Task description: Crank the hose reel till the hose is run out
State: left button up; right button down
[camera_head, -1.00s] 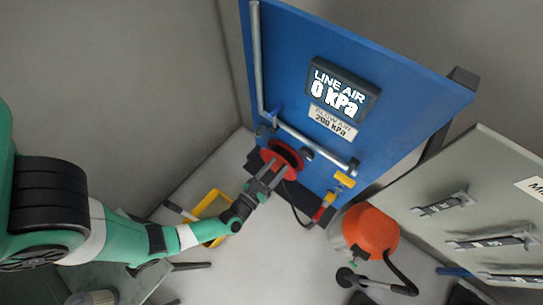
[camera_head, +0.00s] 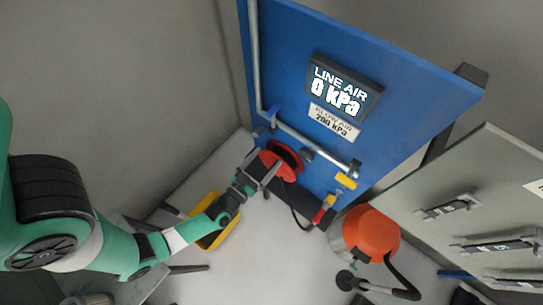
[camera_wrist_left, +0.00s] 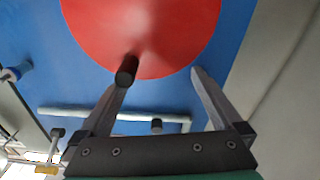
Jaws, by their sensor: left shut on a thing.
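The red hose reel (camera_head: 277,163) is on the lower part of the blue panel (camera_head: 300,50). A black hose (camera_head: 296,216) hangs below it and curves to a red and yellow nozzle (camera_head: 323,212). My left gripper (camera_head: 263,172) is at the reel. In the left wrist view the red disc (camera_wrist_left: 150,30) fills the top, and a dark crank knob (camera_wrist_left: 127,70) sits against the left fingertip. How much hose is on the reel is hidden. My right gripper is out of view.
A display (camera_head: 343,87) reads LINE AIR 0 kPa, above a plate reading 200 kPa. A grey pipe (camera_head: 305,141) with a yellow handle (camera_head: 346,180) runs beside the reel. An orange-topped canister (camera_head: 371,234) stands right, and a yellow item (camera_head: 211,222) lies under my arm.

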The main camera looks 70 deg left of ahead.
pick_arm(q)
jog(key=f+p+v, duration=0.1)
jog(key=v, duration=0.6)
jog(key=shift+f+h+p, duration=0.3)
jog(key=shift+s, duration=0.1)
